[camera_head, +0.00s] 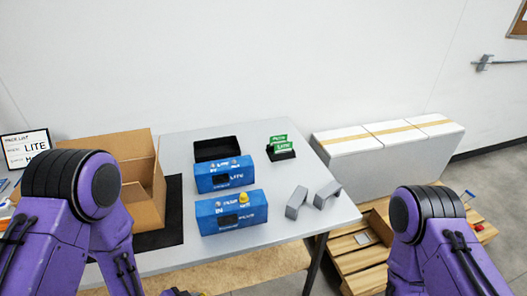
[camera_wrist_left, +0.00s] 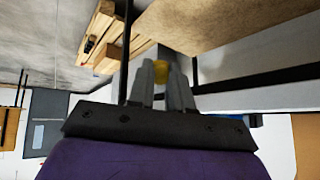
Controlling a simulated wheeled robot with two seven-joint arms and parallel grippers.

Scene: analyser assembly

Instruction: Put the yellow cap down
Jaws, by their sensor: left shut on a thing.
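In the left wrist view a yellow cap (camera_wrist_left: 161,68) sits between the grey fingers of my left gripper (camera_wrist_left: 161,78), which is shut on it. The fingers partly hide the cap. In the head view my left arm comes in from the left, and its gripper is not clearly seen at the bottom edge. Another small yellow piece (camera_head: 243,197) sits on top of the front blue box (camera_head: 230,213), near its right end. My right arm shows at the lower right of the head view, but its gripper is out of frame.
A second blue box (camera_head: 224,176) and a black tray (camera_head: 216,149) stand behind. Two grey blocks (camera_head: 297,203) (camera_head: 327,194) and a black holder with green cards (camera_head: 280,149) are on the right. An open cardboard box (camera_head: 145,200) stands left on a black mat (camera_head: 172,236). The table's front right is bare.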

